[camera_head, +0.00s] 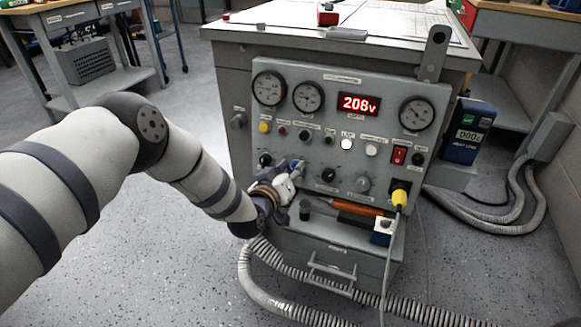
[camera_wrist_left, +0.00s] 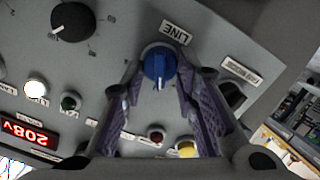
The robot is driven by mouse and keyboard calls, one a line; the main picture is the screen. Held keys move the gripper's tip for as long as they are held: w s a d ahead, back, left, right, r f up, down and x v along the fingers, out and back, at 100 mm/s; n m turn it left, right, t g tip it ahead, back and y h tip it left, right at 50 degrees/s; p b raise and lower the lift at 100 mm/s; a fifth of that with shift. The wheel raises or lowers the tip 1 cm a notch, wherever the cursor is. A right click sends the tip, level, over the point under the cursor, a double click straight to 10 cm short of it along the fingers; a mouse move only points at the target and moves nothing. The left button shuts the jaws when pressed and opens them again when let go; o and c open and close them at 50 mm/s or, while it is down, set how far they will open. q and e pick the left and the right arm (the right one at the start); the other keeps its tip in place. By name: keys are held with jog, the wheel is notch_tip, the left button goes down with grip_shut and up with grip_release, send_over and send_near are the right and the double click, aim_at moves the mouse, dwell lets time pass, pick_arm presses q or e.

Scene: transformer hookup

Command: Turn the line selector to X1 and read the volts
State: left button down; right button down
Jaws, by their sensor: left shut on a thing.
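The line selector is a blue knob (camera_wrist_left: 158,66) beside a LINE label (camera_wrist_left: 175,32) in the left wrist view, where the panel appears upside down. Its pale pointer mark faces the bottom of that view; no X1 marking is legible. My left gripper (camera_head: 286,182) is at the lower left of the grey panel (camera_head: 319,134), its fingers on both sides of the knob and shut on it. In the head view the gripper largely hides the knob. The red volts display (camera_head: 358,104) reads 208 V. My right gripper is not in view.
Other knobs, such as a black one (camera_head: 328,175), and several buttons surround the selector. Below, a ledge holds an orange-handled tool (camera_head: 357,208). A yellow plug (camera_head: 399,196) with a cable sits at the lower right. Corrugated hoses (camera_head: 320,287) lie on the floor.

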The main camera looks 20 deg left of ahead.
pick_arm(q)
jog(key=shift+m, duration=0.5)
jog(key=shift+d, duration=0.1)
jog(key=c, duration=1.3)
grip_release()
jog(key=shift+s, duration=0.1)
jog(key=v, duration=1.1)
jog(key=shift+s+r, duration=0.2)
jog(key=shift+s, duration=0.2)
